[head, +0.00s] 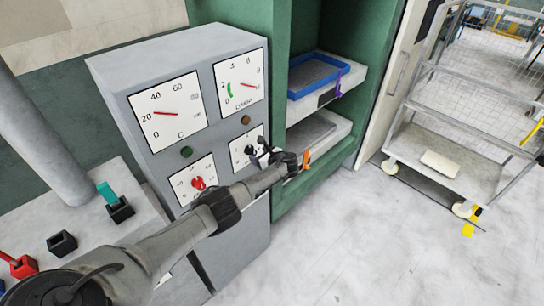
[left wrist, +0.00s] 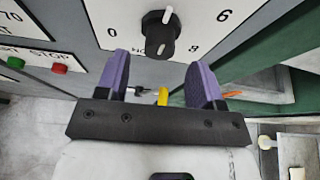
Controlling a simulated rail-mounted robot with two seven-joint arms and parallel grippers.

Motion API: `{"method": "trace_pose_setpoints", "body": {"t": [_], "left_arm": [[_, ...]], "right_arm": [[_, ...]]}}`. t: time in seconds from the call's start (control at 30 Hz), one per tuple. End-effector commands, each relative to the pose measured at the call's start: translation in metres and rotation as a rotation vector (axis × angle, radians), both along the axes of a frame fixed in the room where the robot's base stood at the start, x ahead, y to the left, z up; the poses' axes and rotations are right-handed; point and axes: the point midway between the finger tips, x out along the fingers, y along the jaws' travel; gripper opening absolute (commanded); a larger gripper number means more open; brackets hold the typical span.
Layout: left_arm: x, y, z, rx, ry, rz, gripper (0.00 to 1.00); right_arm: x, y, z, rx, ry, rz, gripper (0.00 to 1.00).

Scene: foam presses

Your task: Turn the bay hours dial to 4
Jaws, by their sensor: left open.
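The bay hours dial is a black knob (left wrist: 160,36) with a white pointer mark, on a pale plate on the grey cabinet front. In the left wrist view its mark points up, slightly right, between the 0 at left and the 6 at right; the 4 is out of view. In the head view the dial's plate (head: 237,146) is partly hidden by my left gripper (head: 268,154). In the left wrist view the left gripper (left wrist: 160,82) has its purple fingers apart and empty, just below the knob and not around it. My right gripper is in neither view.
The cabinet has two gauges (head: 168,112) (head: 241,82) and a red knob (head: 198,184). Red and green buttons (left wrist: 60,68) (left wrist: 15,63) lie left of the dial. A green press with a blue tray (head: 318,76) stands right. A wire cart (head: 450,160) stands further right.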

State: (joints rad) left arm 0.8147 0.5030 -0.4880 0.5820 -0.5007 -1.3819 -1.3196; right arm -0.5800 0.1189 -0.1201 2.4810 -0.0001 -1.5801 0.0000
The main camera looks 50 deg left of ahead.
Motion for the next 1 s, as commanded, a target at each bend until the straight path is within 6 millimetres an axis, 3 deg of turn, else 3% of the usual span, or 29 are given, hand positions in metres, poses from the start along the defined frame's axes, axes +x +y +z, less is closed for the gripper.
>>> {"method": "trace_pose_setpoints", "body": {"t": [0.03,0.2,0.5,1.0], "left_arm": [[0.0,-0.011,0.007,-0.002,0.001,-0.004,0.61],[0.003,-0.041,0.017,-0.003,-0.001,-0.003,0.61],[0.006,-0.077,0.03,-0.002,0.0,-0.001,0.61],[0.006,-0.086,0.034,-0.001,0.001,0.0,0.61]], "right_arm": [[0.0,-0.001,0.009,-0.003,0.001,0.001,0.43],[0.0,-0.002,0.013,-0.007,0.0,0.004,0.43],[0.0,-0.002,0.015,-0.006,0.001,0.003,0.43],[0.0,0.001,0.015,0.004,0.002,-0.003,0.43]]}}
